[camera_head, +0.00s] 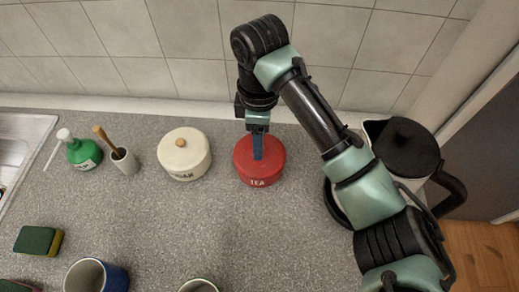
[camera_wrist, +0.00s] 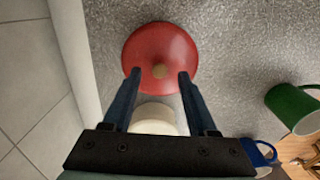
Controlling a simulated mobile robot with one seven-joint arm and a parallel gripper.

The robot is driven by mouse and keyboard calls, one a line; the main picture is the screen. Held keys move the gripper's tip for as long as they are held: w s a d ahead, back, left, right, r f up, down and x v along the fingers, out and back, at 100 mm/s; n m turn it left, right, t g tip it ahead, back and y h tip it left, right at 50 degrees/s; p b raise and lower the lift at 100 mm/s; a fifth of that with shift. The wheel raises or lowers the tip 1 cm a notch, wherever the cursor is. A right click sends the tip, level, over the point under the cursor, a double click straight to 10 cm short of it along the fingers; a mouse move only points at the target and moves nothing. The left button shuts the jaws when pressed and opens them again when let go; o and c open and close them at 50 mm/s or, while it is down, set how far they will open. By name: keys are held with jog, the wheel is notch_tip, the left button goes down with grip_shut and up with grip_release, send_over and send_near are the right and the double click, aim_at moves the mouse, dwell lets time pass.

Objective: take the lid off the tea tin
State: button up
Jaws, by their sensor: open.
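The red tea tin (camera_head: 262,174) stands upright on the counter, its label facing the front, with its red lid (camera_wrist: 160,42) on top. The lid has a small wooden knob (camera_wrist: 159,71), seen in the wrist view; the head view hides it behind my gripper. My gripper (camera_head: 258,157) points down over the lid from above. In the wrist view my gripper (camera_wrist: 159,74) is open, one fingertip on each side of the knob with a gap on both sides. Whether the fingertips are level with the knob or above it I cannot tell.
A cream tin (camera_head: 183,164) stands left of the tea tin, and a black-lidded kettle (camera_head: 408,145) at the right beside my arm. A brush pot (camera_head: 124,162), green bottle (camera_head: 85,154), sponge (camera_head: 38,241) and blue mug (camera_head: 115,279) are farther left.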

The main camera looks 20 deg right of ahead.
jog(key=shift+f, duration=0.9)
grip_shut()
jog(key=shift+r, duration=0.1)
